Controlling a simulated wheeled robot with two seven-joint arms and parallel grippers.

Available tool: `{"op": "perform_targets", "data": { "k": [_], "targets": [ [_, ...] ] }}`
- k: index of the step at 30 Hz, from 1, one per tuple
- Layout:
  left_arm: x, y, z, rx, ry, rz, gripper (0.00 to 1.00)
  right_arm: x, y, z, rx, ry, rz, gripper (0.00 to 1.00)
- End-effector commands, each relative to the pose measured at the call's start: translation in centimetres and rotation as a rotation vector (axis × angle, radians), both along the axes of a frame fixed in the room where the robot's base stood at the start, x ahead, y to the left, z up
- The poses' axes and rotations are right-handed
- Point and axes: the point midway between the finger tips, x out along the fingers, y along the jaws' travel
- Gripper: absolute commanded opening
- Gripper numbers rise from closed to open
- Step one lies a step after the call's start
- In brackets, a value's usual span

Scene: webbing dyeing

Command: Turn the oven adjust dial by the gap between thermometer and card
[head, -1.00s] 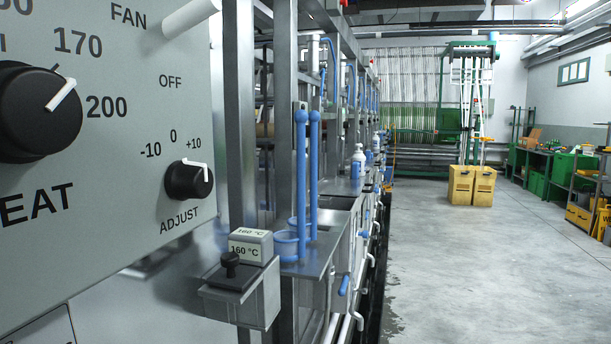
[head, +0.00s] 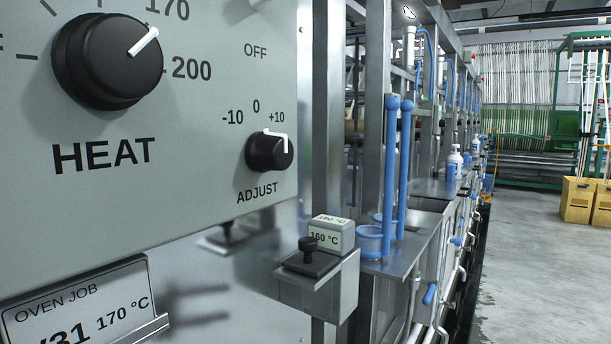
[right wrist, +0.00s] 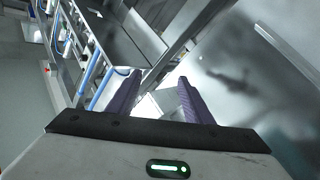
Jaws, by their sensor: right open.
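The black ADJUST dial (head: 268,152) is on the grey oven panel (head: 190,200), below the marks -10, 0 and +10. Its white pointer shows along its top and right edge; the exact setting is hard to read. The oven job card (head: 95,305) at the lower left reads 170 °C and is partly cut off. A grey block (head: 330,236) reading 160 °C, apparently the thermometer readout, stands right of and below the panel. My right gripper (right wrist: 160,80) is open in the right wrist view, its purple fingers apart. Neither gripper shows in the head view.
The larger black HEAT dial (head: 108,62) is up and left of the ADJUST dial, its pointer between 170 and 200. A metal box with a black knob (head: 308,250) juts out beside the readout. Blue-handled tools (head: 391,170) and steel tanks line the right; open floor (head: 530,270) lies beyond.

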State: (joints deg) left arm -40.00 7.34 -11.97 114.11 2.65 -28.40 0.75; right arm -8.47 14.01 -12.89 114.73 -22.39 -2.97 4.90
Motion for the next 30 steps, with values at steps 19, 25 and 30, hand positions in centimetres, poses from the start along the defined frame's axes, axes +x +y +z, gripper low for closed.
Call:
{"op": "perform_targets", "data": {
  "k": [19,25,30],
  "targets": [
    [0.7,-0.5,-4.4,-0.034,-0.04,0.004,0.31,-14.1,12.5,32.9,-1.466,-1.678,0.217,0.46],
    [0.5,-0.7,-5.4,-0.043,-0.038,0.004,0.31,-14.4,10.3,35.4,-2.017,-1.686,0.055,0.46],
    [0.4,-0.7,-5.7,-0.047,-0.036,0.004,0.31,-14.5,8.1,37.5,-2.253,-1.599,-0.065,0.46]
  ]
}}
